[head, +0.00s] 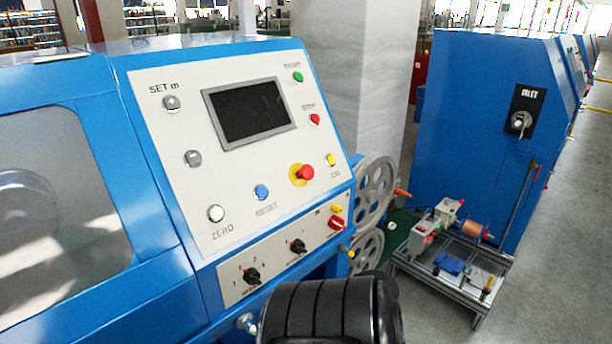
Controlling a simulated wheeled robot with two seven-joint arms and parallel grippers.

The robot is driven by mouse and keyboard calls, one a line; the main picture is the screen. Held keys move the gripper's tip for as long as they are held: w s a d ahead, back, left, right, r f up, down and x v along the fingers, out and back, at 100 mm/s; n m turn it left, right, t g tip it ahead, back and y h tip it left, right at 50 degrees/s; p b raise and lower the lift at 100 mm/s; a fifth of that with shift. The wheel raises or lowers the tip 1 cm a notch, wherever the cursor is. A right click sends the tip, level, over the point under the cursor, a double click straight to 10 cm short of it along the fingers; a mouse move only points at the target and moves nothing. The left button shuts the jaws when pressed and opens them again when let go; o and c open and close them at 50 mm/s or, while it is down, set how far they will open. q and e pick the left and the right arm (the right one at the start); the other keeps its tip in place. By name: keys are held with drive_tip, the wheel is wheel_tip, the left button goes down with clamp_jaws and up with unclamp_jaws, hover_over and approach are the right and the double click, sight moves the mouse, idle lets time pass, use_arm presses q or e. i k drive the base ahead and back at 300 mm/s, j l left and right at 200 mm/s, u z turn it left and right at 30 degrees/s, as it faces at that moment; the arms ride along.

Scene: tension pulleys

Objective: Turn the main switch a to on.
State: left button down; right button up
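No label that I can read names main switch a. The lower strip of the blue machine's panel has two black rotary knobs, one at the left (251,276) and one at the right (298,246). A red-and-yellow switch (336,222) sits at the strip's right end. A black plate with a silver handle (520,122) is on the blue cabinet at the right; I cannot tell its setting. A black arm part of mine (330,312) stands at the bottom centre, just below the strip. Neither gripper shows.
The sloped white panel (215,150) carries a dark screen (248,112), several push buttons and a red emergency button (305,173). Grey pulley wheels (376,192) stick out at its right. A low metal-frame cart (452,262) stands on the floor. Grey floor is clear at the right.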

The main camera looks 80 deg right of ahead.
sight(335, 223)
drive_tip(key=z, duration=2.8)
